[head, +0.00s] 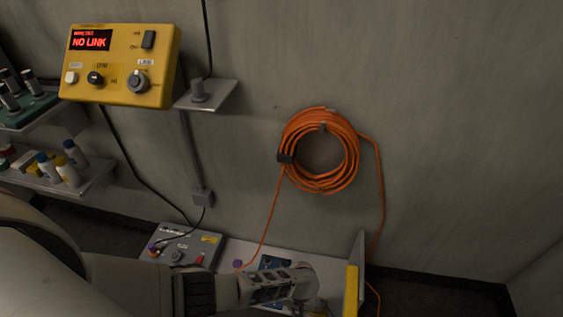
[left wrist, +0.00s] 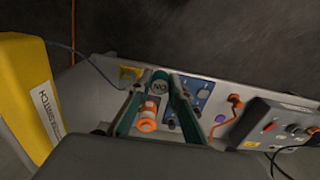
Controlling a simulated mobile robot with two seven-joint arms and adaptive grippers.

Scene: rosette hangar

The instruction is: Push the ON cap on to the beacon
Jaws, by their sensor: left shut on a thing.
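The ON cap (left wrist: 161,87) is a grey round piece marked "ON" in the left wrist view. My left gripper (left wrist: 166,77) is shut on it, with one green finger on each side. An orange and white round piece (left wrist: 147,121) shows between the fingers, nearer the wrist; I cannot tell whether it is the beacon. In the head view my left arm reaches over the low bench, and the cap is not clearly visible there. My right gripper is in neither view.
A blue panel (left wrist: 201,93) and a grey switch box (left wrist: 272,124) stand on the bench (head: 232,250). A yellow post (left wrist: 28,100) is at its end. An orange cable coil (head: 343,178) and a yellow "NO LINK" box (head: 118,62) are on the wall.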

